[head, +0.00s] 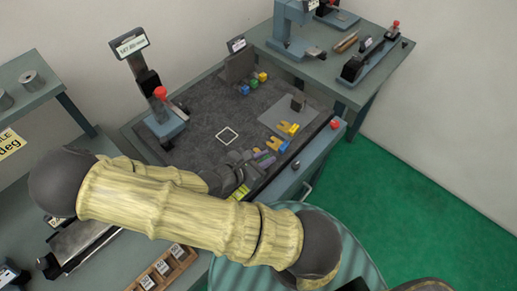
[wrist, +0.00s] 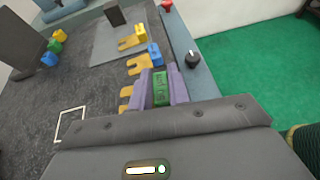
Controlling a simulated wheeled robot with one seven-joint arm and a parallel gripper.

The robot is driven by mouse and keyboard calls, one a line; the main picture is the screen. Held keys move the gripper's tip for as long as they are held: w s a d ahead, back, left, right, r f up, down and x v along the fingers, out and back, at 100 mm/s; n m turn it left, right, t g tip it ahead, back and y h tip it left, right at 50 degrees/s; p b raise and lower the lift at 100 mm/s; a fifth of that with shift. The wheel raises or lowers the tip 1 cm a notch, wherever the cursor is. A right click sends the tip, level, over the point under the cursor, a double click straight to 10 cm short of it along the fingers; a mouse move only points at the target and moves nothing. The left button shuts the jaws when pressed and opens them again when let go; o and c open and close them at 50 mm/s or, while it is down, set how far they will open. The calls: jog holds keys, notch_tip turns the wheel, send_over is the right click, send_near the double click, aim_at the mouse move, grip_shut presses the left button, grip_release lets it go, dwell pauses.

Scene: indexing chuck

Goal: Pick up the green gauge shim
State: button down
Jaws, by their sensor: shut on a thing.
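The green gauge shim (wrist: 161,88) is a green block seen in the wrist view between the two purple fingers of my gripper (wrist: 161,86). The fingers are shut on it from both sides. A tan forked part shows just left of the fingers, low in the wrist view; whether it belongs to the held shim I cannot tell. In the head view my gripper (head: 262,156) is over the right part of the dark mat, and the green shim is not clear there.
Forked shims with blue (wrist: 154,53) and yellow (wrist: 139,30) blocks lie beyond my gripper. Small coloured blocks (head: 253,83) stand at the back of the mat. A black knob (wrist: 192,59) and red button (head: 334,123) sit on the right edge. A white square outline (head: 227,136) marks clear mat.

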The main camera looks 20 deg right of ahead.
jog(key=p, duration=0.1)
jog(key=s+p, duration=0.1)
jog(key=p, duration=0.1)
jog(key=shift+s+d+r, duration=0.2)
jog(key=shift+d+r, duration=0.1)
jog(key=shift+r, duration=0.05)
jog(key=shift+s+d+f+p, duration=0.25)
jog(key=shift+s+p, duration=0.2)
jog(key=shift+p, duration=0.35)
jog(key=shift+f, duration=0.1)
jog(key=shift+s, duration=0.1)
jog(key=shift+a, duration=0.1)
